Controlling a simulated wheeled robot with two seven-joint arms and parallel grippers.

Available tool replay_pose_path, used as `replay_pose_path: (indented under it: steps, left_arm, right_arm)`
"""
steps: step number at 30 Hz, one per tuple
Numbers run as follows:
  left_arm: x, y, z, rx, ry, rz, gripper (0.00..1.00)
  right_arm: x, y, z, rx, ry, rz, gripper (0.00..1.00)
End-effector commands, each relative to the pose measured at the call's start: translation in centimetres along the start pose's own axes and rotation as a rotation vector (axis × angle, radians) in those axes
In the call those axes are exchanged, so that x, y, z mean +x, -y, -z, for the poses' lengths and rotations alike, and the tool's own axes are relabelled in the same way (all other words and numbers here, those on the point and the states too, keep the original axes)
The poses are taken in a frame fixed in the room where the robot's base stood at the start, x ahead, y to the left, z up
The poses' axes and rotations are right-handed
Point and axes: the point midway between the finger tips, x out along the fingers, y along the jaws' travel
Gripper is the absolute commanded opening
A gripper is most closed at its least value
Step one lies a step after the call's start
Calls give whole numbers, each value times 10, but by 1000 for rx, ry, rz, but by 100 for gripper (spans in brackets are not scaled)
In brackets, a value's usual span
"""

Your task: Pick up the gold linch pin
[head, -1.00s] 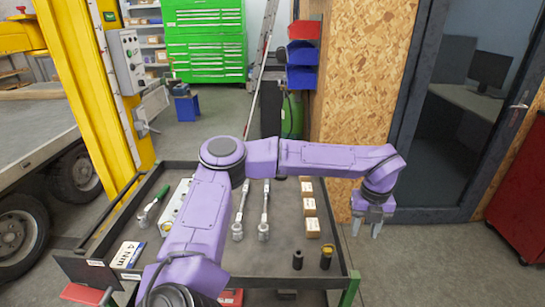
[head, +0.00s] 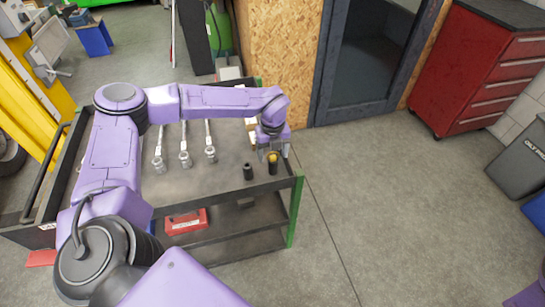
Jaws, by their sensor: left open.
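A small dark cylinder with a gold-yellow top (head: 272,163) stands near the right edge of the cart's top. The gold top may be the linch pin, but it is too small to tell its shape. My left gripper (head: 275,150) is open, pointing down, close to the gold top. From this view I cannot tell whether the fingers are above it or behind it. The fingers hold nothing that I can see. My right gripper is not in view.
A black cylinder (head: 248,172) stands just left of the gold-topped one. Several metal wrenches (head: 184,158) lie further left on the dark cart (head: 225,181). A red case (head: 186,221) sits on a lower shelf. Floor right of the cart is clear, up to a red drawer cabinet (head: 488,75).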

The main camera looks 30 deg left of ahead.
Motion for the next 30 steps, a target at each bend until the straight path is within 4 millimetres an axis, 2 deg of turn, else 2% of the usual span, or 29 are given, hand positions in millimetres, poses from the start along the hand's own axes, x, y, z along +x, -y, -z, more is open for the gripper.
replay_pose_path:
  steps: [5, 10, 11, 23, 26, 30]
  left_arm:
    - [1, 0, 0, 0, 1, 1, 72]
    - [0, 0, 0, 0, 1, 1, 20]
    - [0, 0, 0, 0, 1, 1, 18]
    - [-4, 1, -1, 0, 2, 3, 18]
    - [-14, 1, -1, -2, 3, 4, 18]
    - [-38, 1, -1, -1, 3, 6, 18]
  right_arm:
    - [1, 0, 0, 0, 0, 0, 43]
    - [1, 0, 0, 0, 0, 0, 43]
    - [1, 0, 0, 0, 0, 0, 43]
    - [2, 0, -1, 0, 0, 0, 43]
    - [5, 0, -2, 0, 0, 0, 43]
    - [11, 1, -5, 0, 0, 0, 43]
